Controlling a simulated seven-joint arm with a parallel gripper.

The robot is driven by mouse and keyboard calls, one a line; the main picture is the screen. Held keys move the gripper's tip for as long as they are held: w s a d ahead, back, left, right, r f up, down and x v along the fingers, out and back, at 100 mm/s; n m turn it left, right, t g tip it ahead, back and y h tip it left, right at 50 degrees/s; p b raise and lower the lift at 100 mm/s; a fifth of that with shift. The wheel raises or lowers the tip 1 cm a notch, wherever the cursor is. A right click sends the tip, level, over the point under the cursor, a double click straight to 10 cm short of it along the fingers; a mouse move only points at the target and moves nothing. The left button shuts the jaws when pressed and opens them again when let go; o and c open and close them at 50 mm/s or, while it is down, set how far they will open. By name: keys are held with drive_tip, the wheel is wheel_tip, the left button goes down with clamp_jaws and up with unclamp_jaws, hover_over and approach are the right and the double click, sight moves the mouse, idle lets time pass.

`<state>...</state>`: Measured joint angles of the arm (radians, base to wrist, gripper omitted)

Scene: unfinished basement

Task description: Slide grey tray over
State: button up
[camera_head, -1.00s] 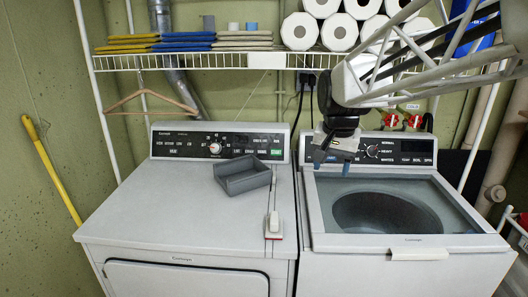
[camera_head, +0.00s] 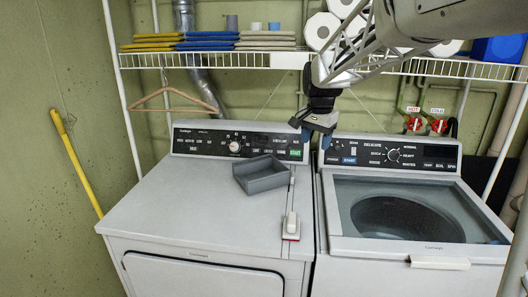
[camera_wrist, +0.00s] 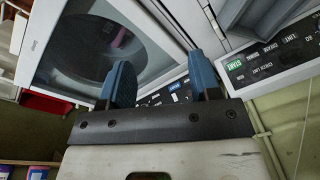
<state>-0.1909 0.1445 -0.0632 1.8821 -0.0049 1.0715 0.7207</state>
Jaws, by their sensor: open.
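The grey tray (camera_head: 262,175) sits on top of the dryer, the left machine, toward its back right, just in front of the control panel. It is a shallow rectangular box, set at an angle, and looks empty. My gripper (camera_head: 315,135) hangs above the back of the gap between the two machines, right of the tray and higher than it. Its two blue fingers are apart with nothing between them, as the wrist view (camera_wrist: 162,85) also shows. Part of the grey tray (camera_wrist: 252,15) shows at the top right of the wrist view.
A white-handled brush (camera_head: 291,225) lies on the dryer top (camera_head: 190,215) near its right edge. The washer (camera_head: 395,205) with its clear lid stands to the right. A wire shelf (camera_head: 215,60) with folded cloths and paper rolls is overhead. The left dryer top is clear.

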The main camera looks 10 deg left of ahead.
drive_tip(key=w+a+f+m, duration=0.1)
drive_tip(key=w+a+f, duration=0.3)
drive_tip(key=w+a, duration=0.3)
drive_tip(key=w+a+f+m, duration=0.25)
drive_tip(key=w+a, duration=0.25)
drive_tip(key=w, duration=0.5)
drive_tip(key=m+g, duration=0.1)
drive_tip(key=m, duration=0.1)
hover_over(253, 161)
drive_tip(key=shift+n, duration=0.25)
wheel_tip(253, 161, down, 12)
drive_tip(key=shift+s+d+f, duration=0.1)
drive_tip(key=shift+f, duration=0.15)
drive_tip(key=shift+f, duration=3.85)
clamp_jaws()
